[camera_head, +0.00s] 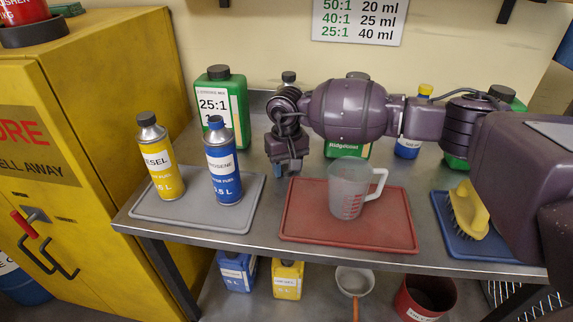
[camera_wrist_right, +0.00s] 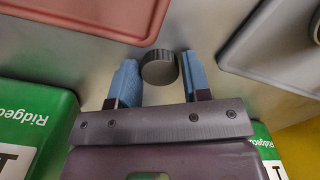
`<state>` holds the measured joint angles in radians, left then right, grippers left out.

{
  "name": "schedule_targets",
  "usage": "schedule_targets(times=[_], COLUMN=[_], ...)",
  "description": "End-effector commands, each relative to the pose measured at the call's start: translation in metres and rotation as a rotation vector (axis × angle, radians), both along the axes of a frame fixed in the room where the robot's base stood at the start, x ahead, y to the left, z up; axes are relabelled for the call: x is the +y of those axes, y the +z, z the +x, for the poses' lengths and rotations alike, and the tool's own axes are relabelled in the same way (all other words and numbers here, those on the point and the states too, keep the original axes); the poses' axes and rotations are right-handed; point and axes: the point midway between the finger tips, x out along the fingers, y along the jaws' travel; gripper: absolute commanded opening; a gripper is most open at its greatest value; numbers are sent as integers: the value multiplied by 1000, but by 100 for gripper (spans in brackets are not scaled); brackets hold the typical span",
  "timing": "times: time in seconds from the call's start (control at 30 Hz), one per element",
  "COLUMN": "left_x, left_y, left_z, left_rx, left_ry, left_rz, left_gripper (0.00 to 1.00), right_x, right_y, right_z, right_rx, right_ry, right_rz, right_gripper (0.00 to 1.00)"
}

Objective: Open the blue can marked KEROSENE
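The blue can marked KEROSENE (camera_head: 225,180) stands upright at the right of the grey mat (camera_head: 165,211). Its dark top is narrower than the cap on the yellow can beside it and looks like a bare neck; I cannot see into it. My right gripper (camera_head: 284,172) points down over the steel table, to the right of the can and apart from it. In the right wrist view, a round dark grey ridged cap (camera_wrist_right: 160,69) sits between its blue fingers (camera_wrist_right: 161,80), which appear to touch it on both sides. My left gripper is out of view.
A yellow DIESEL can (camera_head: 160,160) stands left of the blue one. A red mat (camera_head: 350,232) with a clear measuring jug (camera_head: 349,190) lies to the right, then a blue mat (camera_head: 480,246) with a yellow brush (camera_head: 468,210). Green bottles (camera_head: 236,112) stand behind.

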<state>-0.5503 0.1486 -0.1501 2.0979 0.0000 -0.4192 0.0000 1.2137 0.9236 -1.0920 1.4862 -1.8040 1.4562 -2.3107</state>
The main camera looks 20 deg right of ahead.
Motion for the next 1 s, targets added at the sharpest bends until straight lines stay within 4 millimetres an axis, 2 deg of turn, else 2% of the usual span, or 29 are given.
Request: schedule_targets(times=[0.03,0.1,0.37,0.5,0.57,1.0], left_x=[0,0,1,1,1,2], left_y=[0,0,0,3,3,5], left_z=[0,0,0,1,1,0], left_rx=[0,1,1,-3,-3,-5], left_ry=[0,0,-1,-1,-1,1], left_rz=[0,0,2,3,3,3], left_gripper=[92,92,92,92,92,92], right_x=[0,0,0,0,0,0], right_y=[0,0,1,10,18,98], right_z=[0,0,0,1,1,1], right_rx=[0,0,0,-3,-5,-4], right_ry=[0,0,0,0,0,0], right_rz=[0,0,0,0,0,0], right_gripper=[53,62,62,62,62,62])
